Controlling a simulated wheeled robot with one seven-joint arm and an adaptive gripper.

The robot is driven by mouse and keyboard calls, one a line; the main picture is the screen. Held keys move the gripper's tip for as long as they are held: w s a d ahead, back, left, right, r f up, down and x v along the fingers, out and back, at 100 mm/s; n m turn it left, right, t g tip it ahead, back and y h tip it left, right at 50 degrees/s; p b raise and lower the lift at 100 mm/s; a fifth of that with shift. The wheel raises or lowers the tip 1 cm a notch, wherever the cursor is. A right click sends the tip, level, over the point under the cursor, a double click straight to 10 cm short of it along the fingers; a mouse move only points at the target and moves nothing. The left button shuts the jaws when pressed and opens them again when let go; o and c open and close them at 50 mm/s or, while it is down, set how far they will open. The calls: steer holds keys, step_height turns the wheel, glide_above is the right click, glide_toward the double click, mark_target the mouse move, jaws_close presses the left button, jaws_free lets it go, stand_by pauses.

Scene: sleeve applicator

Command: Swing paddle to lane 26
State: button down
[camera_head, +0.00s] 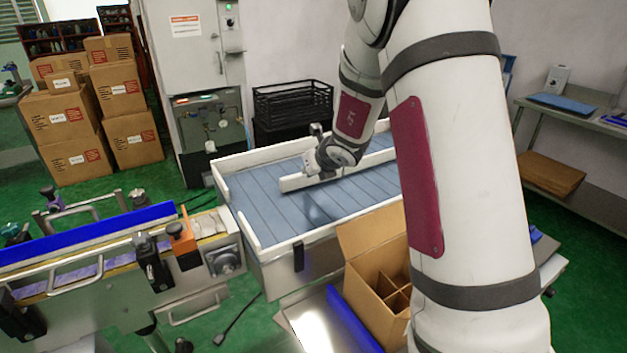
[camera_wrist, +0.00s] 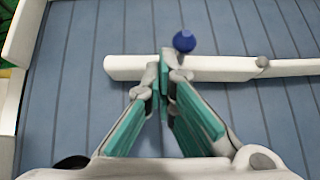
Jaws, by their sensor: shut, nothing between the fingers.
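The paddle, a long white bar (camera_wrist: 225,68), lies across the blue lane surface (camera_wrist: 75,100) in the wrist view. It also shows as a white bar (camera_head: 295,183) in the head view, partly hidden by my arm. A blue round knob (camera_wrist: 184,41) stands beside the bar's far edge. My gripper (camera_wrist: 172,66) is shut and empty. Its fingertips overlap the bar just short of the knob in the wrist view; I cannot tell whether they touch it. In the head view my gripper (camera_head: 325,174) is small over the table. No lane number is readable.
White side walls (camera_head: 245,222) edge the lane table. An open cardboard box (camera_head: 358,238) with dividers stands at its near side. A conveyor with a blue rail (camera_head: 90,238) is at left. Stacked cartons (camera_head: 70,125) and a black crate (camera_head: 290,100) stand behind.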

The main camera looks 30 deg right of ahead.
mark_target(302, 175)
steer(key=shift+w+f+b, duration=0.1)
steer(key=shift+w+b, duration=0.2)
steer(key=shift+w, duration=0.15)
steer(key=shift+w+a+b, duration=0.2)
steer(key=shift+w+b, duration=0.4)
steer(key=shift+w, duration=0.65)
